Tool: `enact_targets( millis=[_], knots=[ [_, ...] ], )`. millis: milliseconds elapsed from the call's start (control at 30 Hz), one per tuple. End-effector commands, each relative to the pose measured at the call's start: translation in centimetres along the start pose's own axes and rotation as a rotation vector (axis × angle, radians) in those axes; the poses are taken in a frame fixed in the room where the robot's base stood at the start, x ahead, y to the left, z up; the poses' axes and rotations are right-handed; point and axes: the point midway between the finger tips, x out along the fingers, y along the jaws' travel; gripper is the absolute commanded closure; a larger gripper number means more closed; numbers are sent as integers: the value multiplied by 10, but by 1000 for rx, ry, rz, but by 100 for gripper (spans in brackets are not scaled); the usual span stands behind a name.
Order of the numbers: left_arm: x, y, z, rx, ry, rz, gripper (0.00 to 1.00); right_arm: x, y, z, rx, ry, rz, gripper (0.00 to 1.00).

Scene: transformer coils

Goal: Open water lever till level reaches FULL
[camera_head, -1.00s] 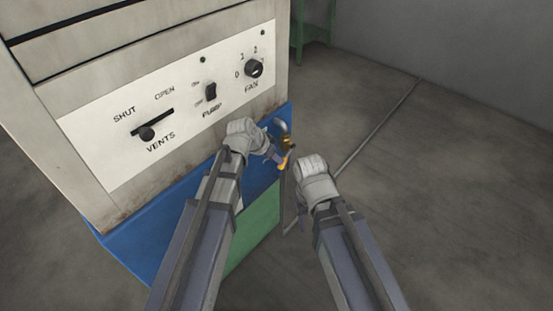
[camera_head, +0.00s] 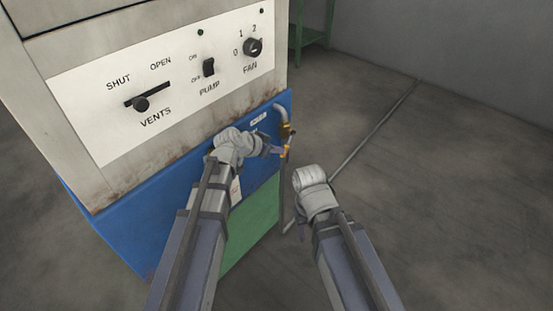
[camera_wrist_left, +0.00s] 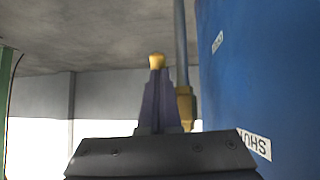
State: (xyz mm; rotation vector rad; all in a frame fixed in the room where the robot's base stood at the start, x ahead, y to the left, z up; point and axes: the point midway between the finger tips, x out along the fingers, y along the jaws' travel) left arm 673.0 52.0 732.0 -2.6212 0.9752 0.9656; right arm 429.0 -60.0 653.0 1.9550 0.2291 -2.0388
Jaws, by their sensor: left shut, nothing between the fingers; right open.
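The water valve (camera_head: 286,130) is a brass fitting on a grey pipe (camera_head: 281,110) at the right edge of the blue cabinet (camera_head: 140,217). In the left wrist view the brass valve (camera_wrist_left: 186,107) is just right of my fingers. A small yellow lever end (camera_head: 286,152) shows below the valve; a yellow tip (camera_wrist_left: 157,61) sits at the far end of my fingers. My left gripper (camera_head: 274,151) is shut and empty, close beside the lever; contact cannot be told. My right gripper (camera_head: 301,234) is open, low and right, its fingers mostly hidden. No level gauge or FULL mark is readable.
A white panel above carries the VENTS slider (camera_head: 141,103), PUMP switch (camera_head: 209,67) and FAN knob (camera_head: 253,47). A green panel (camera_head: 251,230) is below. Open concrete floor (camera_head: 450,190) lies right.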

Motion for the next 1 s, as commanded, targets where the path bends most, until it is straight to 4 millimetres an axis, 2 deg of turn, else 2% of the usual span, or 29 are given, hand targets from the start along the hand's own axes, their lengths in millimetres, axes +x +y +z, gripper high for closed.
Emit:
enact_targets(
  millis=[33, 100, 400, 1000],
  knots=[
    [8, -5, 1, 1, 16, 0, 100, 9, -1, -1, 0, 0, 0, 50],
    [11, -8, 0, 3, 40, 0, 100, 15, -1, -1, 0, 0, 0, 50],
    [20, -10, 2, 10, 136, -2, 100, 39, -3, -3, 0, 0, 1, 50],
    [46, -13, 4, 12, 150, -2, 100, 60, -5, -4, -1, 0, 5, 50]
  ],
)
